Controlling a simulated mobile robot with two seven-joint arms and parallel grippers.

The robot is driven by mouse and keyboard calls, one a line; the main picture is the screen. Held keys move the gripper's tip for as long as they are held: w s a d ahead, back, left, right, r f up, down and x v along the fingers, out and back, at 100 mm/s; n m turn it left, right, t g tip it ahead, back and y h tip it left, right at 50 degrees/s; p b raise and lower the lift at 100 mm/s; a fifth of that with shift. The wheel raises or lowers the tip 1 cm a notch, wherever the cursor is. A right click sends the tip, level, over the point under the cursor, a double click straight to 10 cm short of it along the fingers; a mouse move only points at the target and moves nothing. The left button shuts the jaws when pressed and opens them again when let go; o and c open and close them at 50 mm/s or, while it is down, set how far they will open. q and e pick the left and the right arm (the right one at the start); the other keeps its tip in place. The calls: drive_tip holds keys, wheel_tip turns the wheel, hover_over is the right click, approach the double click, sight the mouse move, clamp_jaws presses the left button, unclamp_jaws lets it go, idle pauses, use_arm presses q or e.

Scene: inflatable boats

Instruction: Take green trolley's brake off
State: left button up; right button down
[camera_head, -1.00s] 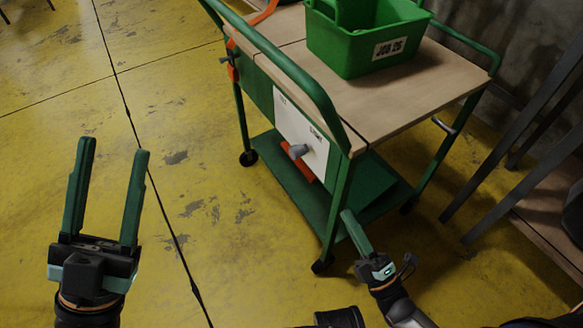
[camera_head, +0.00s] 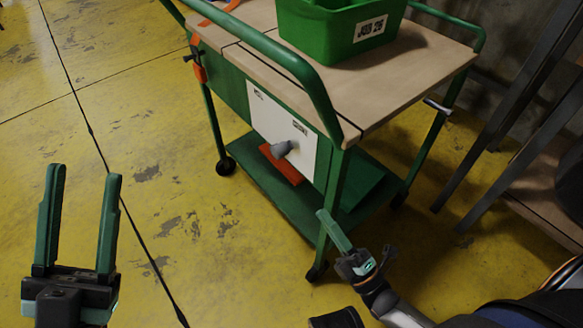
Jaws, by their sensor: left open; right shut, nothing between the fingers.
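The green trolley (camera_head: 232,84) stands ahead with a wooden top and a green lower shelf. On its side is a white panel (camera_head: 266,119) with small labels, too small to read surely. A grey lever knob (camera_head: 282,149) sticks out from the panel, with an orange-red piece (camera_head: 284,167) below it. I take this knob to be the brake lever. My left gripper (camera_head: 83,188) is open and empty over the floor at the left, well apart from the trolley. My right gripper (camera_head: 327,220) is shut and empty beside the trolley's near leg, below and right of the knob.
A green crate (camera_head: 340,36) with a label stands on the trolley top. The trolley's green push handle (camera_head: 270,50) runs along its near edge. Dark metal legs of a rack (camera_head: 500,110) stand at the right. The yellow floor (camera_head: 150,130) at the left is clear.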

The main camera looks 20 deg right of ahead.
sight(282, 150)
use_arm(q)
drive_tip(key=f+b, duration=0.2)
drive_tip(key=shift+d+f, duration=0.2)
drive_tip(key=shift+f, duration=0.2)
use_arm(e)
drive_tip(key=x, duration=1.3)
drive_tip(key=shift+w+r, duration=0.1)
